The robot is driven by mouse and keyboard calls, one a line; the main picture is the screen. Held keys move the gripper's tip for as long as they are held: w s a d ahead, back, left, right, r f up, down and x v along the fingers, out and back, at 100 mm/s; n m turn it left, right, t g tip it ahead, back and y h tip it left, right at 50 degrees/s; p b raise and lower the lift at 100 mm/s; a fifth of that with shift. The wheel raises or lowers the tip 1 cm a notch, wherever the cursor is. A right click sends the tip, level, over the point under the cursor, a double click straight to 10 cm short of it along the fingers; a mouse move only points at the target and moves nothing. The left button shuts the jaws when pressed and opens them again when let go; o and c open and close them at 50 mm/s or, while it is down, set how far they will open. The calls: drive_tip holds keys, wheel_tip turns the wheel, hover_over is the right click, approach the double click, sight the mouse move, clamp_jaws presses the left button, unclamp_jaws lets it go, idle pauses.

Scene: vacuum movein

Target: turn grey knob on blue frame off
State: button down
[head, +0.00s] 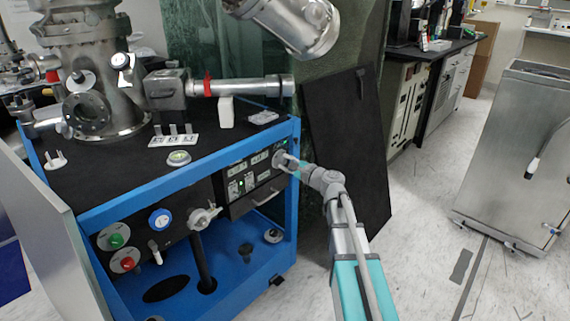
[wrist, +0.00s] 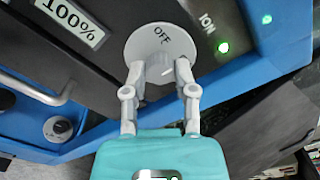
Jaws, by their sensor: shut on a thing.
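The grey knob (wrist: 160,48) is a round grey disc marked OFF on the dark control panel of the blue frame (head: 186,180). In the head view the knob (head: 279,158) sits at the panel's right end. My gripper (wrist: 160,78) reaches it from the front, with its two fingers shut on the knob's middle part. The OFF mark shows near the top of the disc, slightly tilted. In the head view my gripper (head: 290,163) meets the panel from the right.
A green light (wrist: 223,47) glows right of the knob. A smaller black knob (wrist: 58,128) is at lower left. A panel handle (head: 265,198) lies below. Green and red buttons (head: 116,240) are on the frame's left. A dark board (head: 345,140) leans at the right, near my arm.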

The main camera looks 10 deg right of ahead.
drive_tip(key=n, duration=0.4)
drive_tip(key=shift+s+a+n, duration=0.1)
drive_tip(key=shift+s+n, duration=0.15)
drive_tip(key=shift+n, duration=0.05)
drive_tip(key=n, duration=0.5)
idle(0.4)
drive_tip(key=shift+c, duration=2.2)
unclamp_jaws()
drive_tip(key=shift+w, duration=0.1)
drive_tip(key=shift+o, duration=0.2)
drive_tip(key=v, duration=1.2)
